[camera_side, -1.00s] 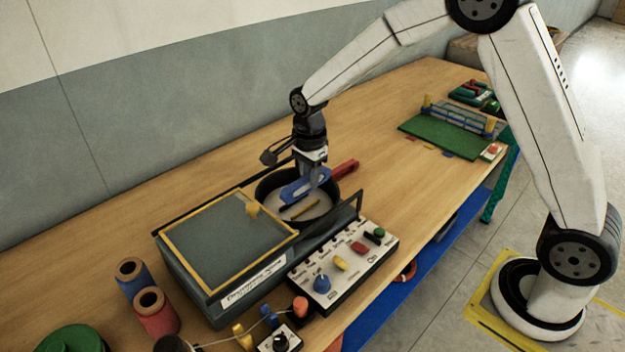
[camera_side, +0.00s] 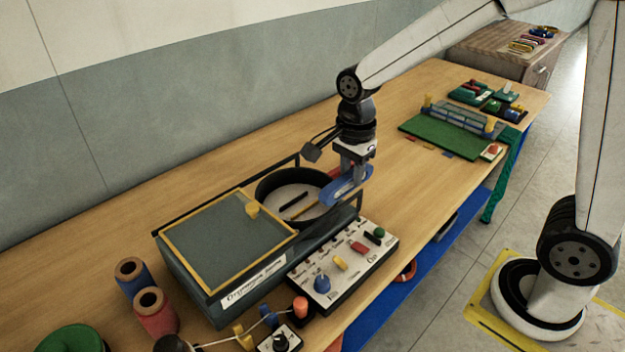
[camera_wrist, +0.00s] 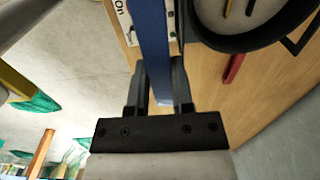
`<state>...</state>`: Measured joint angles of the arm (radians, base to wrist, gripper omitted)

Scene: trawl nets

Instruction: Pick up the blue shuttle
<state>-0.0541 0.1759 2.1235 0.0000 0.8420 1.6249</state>
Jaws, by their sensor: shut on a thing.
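The blue shuttle (camera_side: 345,192) is a flat, long blue piece held by my gripper (camera_side: 352,178). In the side view it hangs just to the right of the round black-rimmed bowl (camera_side: 262,191), above the machine's edge. In the wrist view the shuttle (camera_wrist: 150,45) runs up between the two fingers of my gripper (camera_wrist: 158,88), which are shut on it. The fingers hide part of the shuttle.
A control panel (camera_side: 330,298) with coloured knobs stands in front of the bowl. A yellow-framed plate (camera_side: 222,240) lies to its left. A green board (camera_side: 425,130) with a rack stands at the right.

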